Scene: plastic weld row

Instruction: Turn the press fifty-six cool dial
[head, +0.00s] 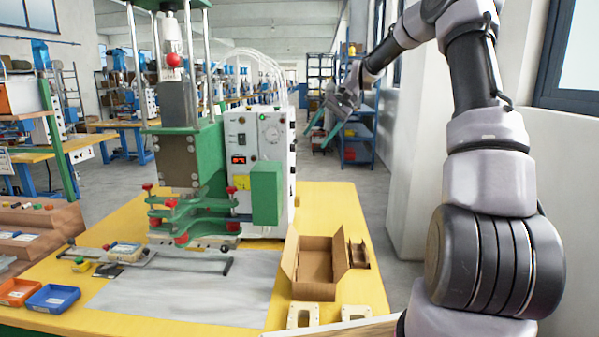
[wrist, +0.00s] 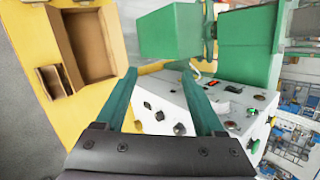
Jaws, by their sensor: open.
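The press (head: 210,155) is a green and grey machine with a white control box (head: 281,150) on a yellow table. Which one is the cool dial, and the press number, I cannot read. My gripper (head: 325,136) is open and empty, in the air to the right of the box. In the wrist view my gripper (wrist: 159,72) has its two teal fingers apart, with the control panel (wrist: 170,92) tilted beyond them, showing several knobs and a red display.
An open cardboard box (head: 313,268) stands on the yellow table (head: 345,215), with a small brown holder (head: 358,254) beside it. Orange (head: 18,291) and blue (head: 53,297) trays lie front left. A green block (head: 266,192) juts from the press. Blue shelving stands behind my gripper.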

